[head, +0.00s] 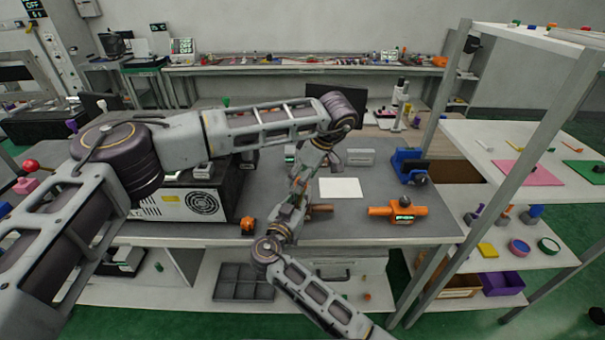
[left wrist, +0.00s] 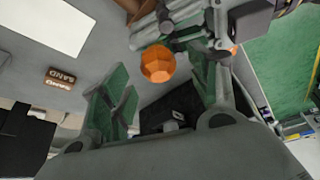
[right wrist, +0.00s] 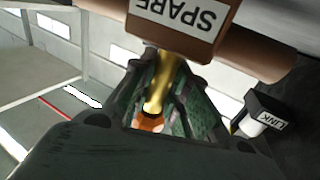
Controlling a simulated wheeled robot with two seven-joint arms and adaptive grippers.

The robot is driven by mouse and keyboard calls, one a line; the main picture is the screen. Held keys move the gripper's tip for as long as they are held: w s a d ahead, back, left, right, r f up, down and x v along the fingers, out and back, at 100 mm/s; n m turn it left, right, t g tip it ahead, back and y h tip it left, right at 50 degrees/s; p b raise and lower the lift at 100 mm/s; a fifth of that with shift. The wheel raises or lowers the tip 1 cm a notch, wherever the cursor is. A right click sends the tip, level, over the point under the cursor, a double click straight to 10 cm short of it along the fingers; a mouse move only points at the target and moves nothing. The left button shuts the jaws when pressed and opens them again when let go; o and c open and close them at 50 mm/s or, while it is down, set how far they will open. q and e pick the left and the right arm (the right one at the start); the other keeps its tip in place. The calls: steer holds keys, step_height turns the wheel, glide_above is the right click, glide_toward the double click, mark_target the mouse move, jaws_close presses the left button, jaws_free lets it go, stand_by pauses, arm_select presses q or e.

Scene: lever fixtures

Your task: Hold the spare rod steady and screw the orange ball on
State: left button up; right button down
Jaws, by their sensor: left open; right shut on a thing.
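In the right wrist view the spare rod (right wrist: 160,85) is a gold shaft by a brown block with a SPARE label (right wrist: 172,18). My right gripper (right wrist: 163,62) is shut on it. The orange ball (right wrist: 148,122) shows partly behind the fingers at the rod's lower end; I cannot tell whether they touch. In the left wrist view the orange ball (left wrist: 157,63) is between and beyond the open fingers of my left gripper (left wrist: 161,76), close to my right gripper.
An orange fixture (head: 398,211) and a blue fixture (head: 409,165) stand to the right on the grey table. A white sheet (head: 340,188) lies in the middle. A black and white box (head: 190,205) stands at the left. A small orange object (head: 247,225) is near the front edge.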

arm_select(q)
steer(key=shift+f, duration=0.6)
steer(key=c, duration=1.3)
steer(key=m, duration=0.2)
steer(key=m+t+h, duration=0.1)
steer(key=m, duration=0.2)
steer(key=shift+s+a+m+h, duration=0.1)
steer(key=shift+a+m+h, duration=0.05)
steer(key=shift+m+h, duration=0.15)
steer(key=shift+f+m+t+h, duration=0.1)
steer(key=shift+m+t+h, duration=0.3)
steer(key=shift+m, duration=1.1)
steer(key=shift+m+t+h, duration=0.1)
steer(key=shift+m+h, duration=0.6)
steer(key=shift+m, duration=0.8)
steer(key=shift+a+m+h, duration=0.1)
steer(key=shift+m+h, duration=0.4)
steer(key=shift+m, duration=0.75)
steer(key=shift+a+m+h, duration=0.1)
steer(key=shift+m+h, duration=0.4)
steer(key=shift+m, duration=0.75)
